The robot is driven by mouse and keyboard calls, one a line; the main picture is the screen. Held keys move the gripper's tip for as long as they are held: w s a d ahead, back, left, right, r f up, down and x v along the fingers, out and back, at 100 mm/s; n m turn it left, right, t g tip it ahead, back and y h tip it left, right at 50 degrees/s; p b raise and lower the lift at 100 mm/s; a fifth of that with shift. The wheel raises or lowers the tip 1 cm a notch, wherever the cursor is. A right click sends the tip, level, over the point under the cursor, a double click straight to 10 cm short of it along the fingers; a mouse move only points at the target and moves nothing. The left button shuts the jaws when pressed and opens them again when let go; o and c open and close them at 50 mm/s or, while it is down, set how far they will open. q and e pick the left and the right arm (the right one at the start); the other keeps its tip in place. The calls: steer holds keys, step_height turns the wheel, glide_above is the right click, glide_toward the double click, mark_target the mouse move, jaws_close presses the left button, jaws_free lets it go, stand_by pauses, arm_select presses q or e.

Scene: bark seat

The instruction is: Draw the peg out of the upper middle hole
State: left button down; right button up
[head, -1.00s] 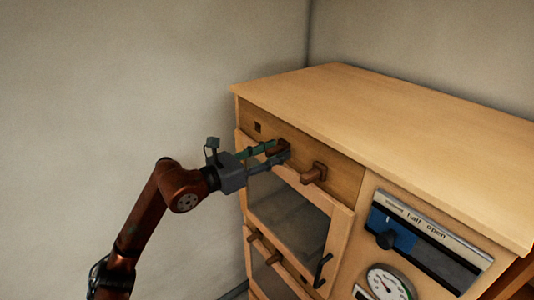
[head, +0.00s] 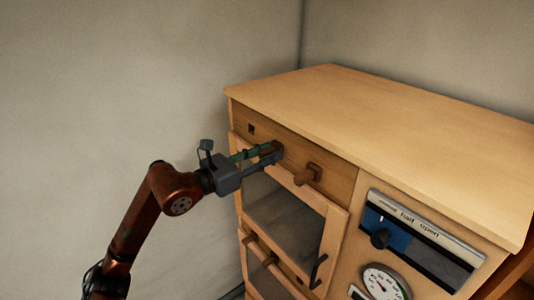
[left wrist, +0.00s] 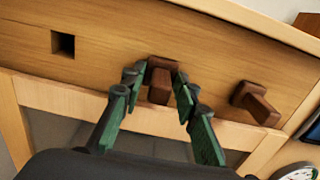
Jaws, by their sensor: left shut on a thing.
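The brown wooden peg (left wrist: 160,88) in the upper middle hole sticks out of the cabinet's top front board, its collar at the board. My left gripper (head: 271,153) is shut on this peg, with one green-padded finger on each side; the fingers also show in the left wrist view (left wrist: 159,95). In the head view the fingers partly cover the peg. The hole itself is hidden behind the collar. My right gripper is in neither view.
An empty square hole (left wrist: 63,44) is to the left and another peg (head: 308,174) to the right on the same board. Below is a framed glass door with a dark handle (head: 318,270). A slider panel (head: 420,240) and dial (head: 382,283) are at right.

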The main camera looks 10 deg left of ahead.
arm_select(q)
steer(key=b+v, duration=0.5)
steer(key=v, duration=0.5)
stand_by(1.3)
steer(key=shift+s+a, duration=0.1)
steer(key=shift+a, duration=0.05)
